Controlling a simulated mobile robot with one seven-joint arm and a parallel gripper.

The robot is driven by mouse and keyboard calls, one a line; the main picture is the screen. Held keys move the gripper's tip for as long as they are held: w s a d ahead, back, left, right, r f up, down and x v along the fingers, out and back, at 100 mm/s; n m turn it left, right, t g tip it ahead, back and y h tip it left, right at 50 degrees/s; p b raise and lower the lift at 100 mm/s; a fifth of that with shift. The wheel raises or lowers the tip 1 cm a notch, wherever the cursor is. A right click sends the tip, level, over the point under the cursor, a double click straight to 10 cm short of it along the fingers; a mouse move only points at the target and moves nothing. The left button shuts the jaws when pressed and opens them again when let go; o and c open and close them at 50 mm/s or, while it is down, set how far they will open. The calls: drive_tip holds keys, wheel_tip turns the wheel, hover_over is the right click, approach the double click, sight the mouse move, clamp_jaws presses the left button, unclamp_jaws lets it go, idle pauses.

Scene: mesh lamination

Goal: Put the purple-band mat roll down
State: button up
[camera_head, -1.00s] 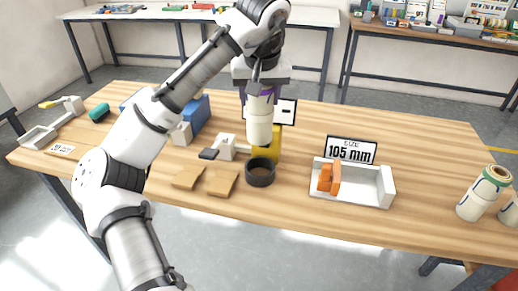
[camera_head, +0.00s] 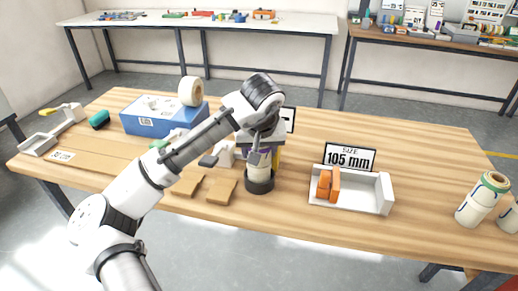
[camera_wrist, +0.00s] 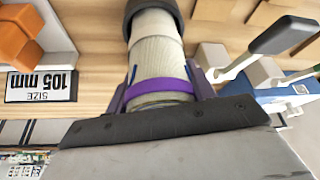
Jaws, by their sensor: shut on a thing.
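The purple-band mat roll (camera_head: 259,171) is cream-coloured and stands upright in my gripper (camera_head: 263,147). Its lower end is at the dark round ring holder (camera_head: 259,187) on the table and appears to be inside the ring's rim. In the wrist view the roll (camera_wrist: 156,48) runs from my jaws into the dark ring (camera_wrist: 150,8). The purple band (camera_wrist: 150,94) lies between the two fingers, which are shut on the roll near its upper end. The roll's top is hidden by my gripper.
A white tray (camera_head: 347,204) with an orange block (camera_head: 328,184) and a "105 mm" sign (camera_head: 350,157) is on the right. Tan pads (camera_head: 221,191) lie just left of the ring. A blue box (camera_head: 150,122) is behind left. Other rolls (camera_head: 480,205) stand at the right edge.

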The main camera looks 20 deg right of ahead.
drive_tip(key=shift+f, duration=0.15)
drive_tip(key=o, duration=1.2)
drive_tip(key=v, duration=1.2)
drive_tip(key=shift+s+b, duration=0.1)
drive_tip(key=shift+b, duration=0.3)
